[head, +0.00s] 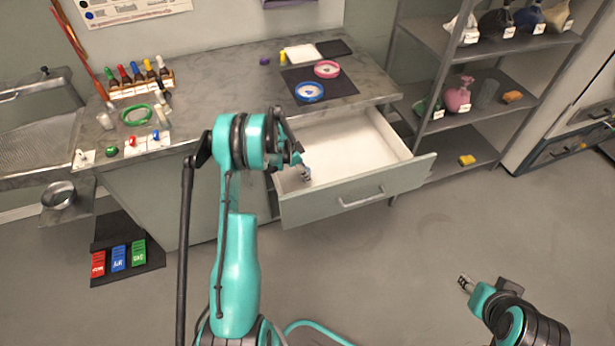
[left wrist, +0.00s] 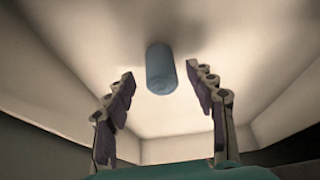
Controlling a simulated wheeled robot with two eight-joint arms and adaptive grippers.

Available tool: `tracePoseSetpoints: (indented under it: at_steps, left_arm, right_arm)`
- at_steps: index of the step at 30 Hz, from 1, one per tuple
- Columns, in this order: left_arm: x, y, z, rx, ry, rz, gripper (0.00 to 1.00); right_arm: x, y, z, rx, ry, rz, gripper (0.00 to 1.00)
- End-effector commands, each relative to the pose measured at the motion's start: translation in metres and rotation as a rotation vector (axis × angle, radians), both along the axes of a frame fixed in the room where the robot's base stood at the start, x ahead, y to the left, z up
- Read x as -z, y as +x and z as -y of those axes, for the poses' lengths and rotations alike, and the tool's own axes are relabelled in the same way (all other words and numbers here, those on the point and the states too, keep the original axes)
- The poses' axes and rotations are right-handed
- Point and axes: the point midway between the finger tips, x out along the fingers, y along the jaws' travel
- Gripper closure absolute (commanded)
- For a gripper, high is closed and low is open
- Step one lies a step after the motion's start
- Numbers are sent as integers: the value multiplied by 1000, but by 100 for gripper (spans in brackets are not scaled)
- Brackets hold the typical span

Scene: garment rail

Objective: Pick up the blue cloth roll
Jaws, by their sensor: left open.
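The blue cloth roll (left wrist: 161,69) lies on the pale floor of the open drawer in the left wrist view. It sits between and just beyond the tips of my left gripper (left wrist: 160,78), which is open, with a gap to the roll on each side. In the head view my left gripper (head: 304,174) reaches down into the drawer (head: 360,143) near its front left. The roll cannot be made out there, hidden by my arm or the drawer front. My right gripper (head: 466,283) is low at the right, far from the drawer, too small to judge.
The drawer front (head: 350,195) and side walls surround my left gripper. The counter (head: 215,90) above holds bottles, a dark mat (head: 338,86) and round dishes. A metal shelf unit (head: 475,62) stands right of the drawer. The floor in front is clear.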

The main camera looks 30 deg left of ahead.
Motion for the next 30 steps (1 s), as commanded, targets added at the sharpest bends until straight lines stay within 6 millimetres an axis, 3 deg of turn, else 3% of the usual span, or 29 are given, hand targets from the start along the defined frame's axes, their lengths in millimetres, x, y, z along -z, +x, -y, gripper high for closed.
tracePoseSetpoints:
  at_steps: [1,4,12,17,26,30]
  left_arm:
    - [13,4,1,1,0,0,45]
    - [25,8,5,0,0,0,45]
    - [28,10,6,-1,0,0,45]
    - [28,10,6,-1,0,0,85]
    - [27,10,6,-1,0,0,85]
    - [17,10,6,-1,0,0,85]
  right_arm:
    - [10,0,0,0,0,0,60]
    - [15,0,0,0,0,0,60]
    - [14,0,0,0,0,0,60]
    - [14,0,0,0,0,0,60]
    - [14,0,0,0,0,0,60]
    - [9,0,0,0,0,0,60]
